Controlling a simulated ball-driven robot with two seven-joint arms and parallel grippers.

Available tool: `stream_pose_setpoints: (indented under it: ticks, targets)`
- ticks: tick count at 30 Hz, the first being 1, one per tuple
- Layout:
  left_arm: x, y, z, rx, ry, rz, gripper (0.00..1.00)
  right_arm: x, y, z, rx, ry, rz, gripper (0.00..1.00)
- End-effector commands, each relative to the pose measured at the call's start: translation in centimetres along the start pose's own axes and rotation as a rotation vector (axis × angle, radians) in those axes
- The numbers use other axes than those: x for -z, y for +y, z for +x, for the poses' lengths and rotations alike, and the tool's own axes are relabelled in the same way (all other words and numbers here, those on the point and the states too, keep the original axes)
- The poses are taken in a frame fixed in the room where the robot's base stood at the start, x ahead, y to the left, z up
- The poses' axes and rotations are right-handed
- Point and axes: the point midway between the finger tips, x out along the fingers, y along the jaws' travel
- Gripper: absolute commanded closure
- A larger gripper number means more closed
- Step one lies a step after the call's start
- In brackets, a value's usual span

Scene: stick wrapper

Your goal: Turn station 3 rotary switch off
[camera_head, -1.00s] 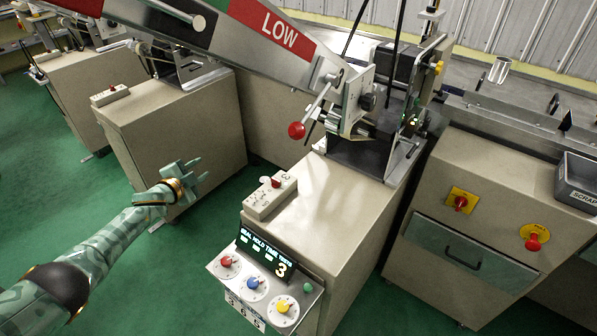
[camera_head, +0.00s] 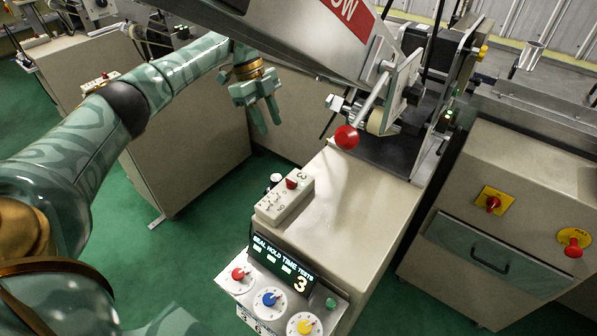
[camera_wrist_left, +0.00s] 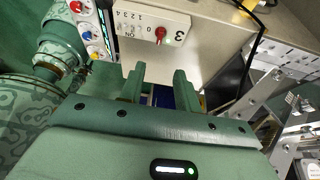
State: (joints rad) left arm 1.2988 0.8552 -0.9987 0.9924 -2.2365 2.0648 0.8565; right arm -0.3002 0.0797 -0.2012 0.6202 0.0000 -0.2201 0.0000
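The station 3 switch box (camera_head: 285,200) is a small cream box marked 3 on top of the beige cabinet. Its red knob (camera_head: 292,183) stands near its far end. In the left wrist view the box (camera_wrist_left: 140,22) shows dial numbers, the letters ON and the red knob (camera_wrist_left: 160,34) beside a green light; I cannot read the knob's setting. My left gripper (camera_head: 267,120) is open and empty, above and beyond the box with its fingers pointing down. In the wrist view its two fingers (camera_wrist_left: 159,76) are apart, short of the box. My right gripper is not in view.
A panel with red, blue and yellow dials (camera_head: 270,300) and a display (camera_head: 282,265) stands at the cabinet's front. A lever with a red ball (camera_head: 346,137) and a large sloping metal arm (camera_head: 300,35) overhang nearby. Another cabinet (camera_head: 490,225) stands at the right.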

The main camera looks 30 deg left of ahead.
Motion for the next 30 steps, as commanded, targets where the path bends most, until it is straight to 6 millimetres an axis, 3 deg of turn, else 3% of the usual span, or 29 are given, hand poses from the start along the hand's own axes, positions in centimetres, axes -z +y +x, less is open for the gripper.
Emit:
stream_pose_setpoints:
  ticks: [5,18,24,30]
  targets:
    - [0.0,0.0,2.4,-0.005,0.004,-0.014,0.67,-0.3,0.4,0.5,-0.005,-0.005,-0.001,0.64]
    - [0.1,0.0,13.2,-0.003,0.007,-0.011,0.67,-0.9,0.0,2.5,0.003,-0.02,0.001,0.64]
    - [0.1,0.0,15.7,-0.001,0.005,-0.01,0.67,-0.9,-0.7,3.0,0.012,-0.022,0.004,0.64]
    - [0.1,-0.1,16.3,0.001,0.004,-0.01,0.67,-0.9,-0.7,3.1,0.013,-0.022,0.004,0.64]
